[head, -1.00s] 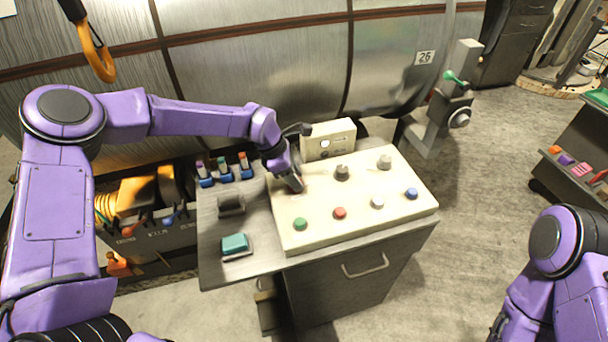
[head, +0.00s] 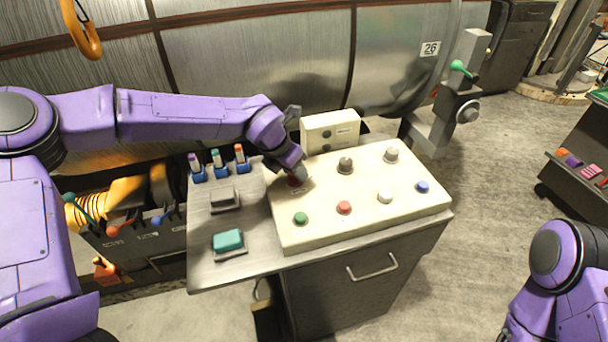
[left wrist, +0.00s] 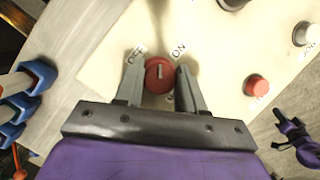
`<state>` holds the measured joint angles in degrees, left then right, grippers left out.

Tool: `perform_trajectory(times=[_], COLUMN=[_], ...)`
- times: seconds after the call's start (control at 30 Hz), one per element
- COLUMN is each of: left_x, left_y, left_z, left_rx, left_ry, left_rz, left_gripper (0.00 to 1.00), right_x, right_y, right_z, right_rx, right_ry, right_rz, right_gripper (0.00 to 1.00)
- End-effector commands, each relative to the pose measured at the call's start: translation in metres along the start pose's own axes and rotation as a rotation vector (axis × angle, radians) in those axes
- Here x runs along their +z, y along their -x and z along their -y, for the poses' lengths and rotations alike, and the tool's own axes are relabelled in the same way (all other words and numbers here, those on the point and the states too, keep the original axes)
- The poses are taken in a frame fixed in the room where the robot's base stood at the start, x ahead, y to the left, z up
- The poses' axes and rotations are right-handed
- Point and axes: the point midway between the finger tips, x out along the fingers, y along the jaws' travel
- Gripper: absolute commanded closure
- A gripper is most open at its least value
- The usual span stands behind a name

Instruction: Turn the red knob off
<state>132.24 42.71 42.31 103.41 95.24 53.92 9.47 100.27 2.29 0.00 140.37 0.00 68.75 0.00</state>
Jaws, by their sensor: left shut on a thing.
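The red knob (head: 296,181) is on the left of the cream panel (head: 325,196). It also shows in the left wrist view (left wrist: 158,76), round with a pale pointer line, between the labels OFF and ON. My left gripper (head: 297,173) is over it. In the left wrist view the gripper's two grey fingers (left wrist: 160,86) stand on either side of the knob and are shut on it. In the head view the gripper hides much of the knob. My right arm is at the lower right; a small, unclear purple part with a dark end shows in the left wrist view.
Close by are a grey knob (head: 345,165), another grey knob (head: 391,154), green (head: 301,218) and red (head: 344,208) buttons, and a cream box (head: 331,131) with a dark lamp. Floor is clear right of the cabinet.

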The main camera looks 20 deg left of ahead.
Motion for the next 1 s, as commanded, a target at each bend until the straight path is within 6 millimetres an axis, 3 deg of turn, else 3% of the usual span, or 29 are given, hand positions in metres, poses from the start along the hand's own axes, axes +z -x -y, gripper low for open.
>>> perform_trajectory(times=[0.03, 0.4, 1.0], left_x=[-0.008, -0.007, -0.003], left_y=[-0.009, -0.009, -0.006], left_z=[0.003, 0.007, 0.012], left_rx=[0.011, 0.145, 0.291], left_ry=[0.039, 0.361, 0.711], left_rz=[-0.016, -0.006, 0.007], left_gripper=[0.91, 0.91, 0.91], right_x=[0.004, 0.017, 0.026], right_y=[-0.01, -0.04, -0.064], right_z=[0.001, 0.004, 0.006], right_rx=[0.0, 0.0, 0.0], right_ry=[0.0, 0.0, 0.0], right_rz=[0.0, 0.0, 0.0], right_gripper=[1.0, 1.0, 1.0])
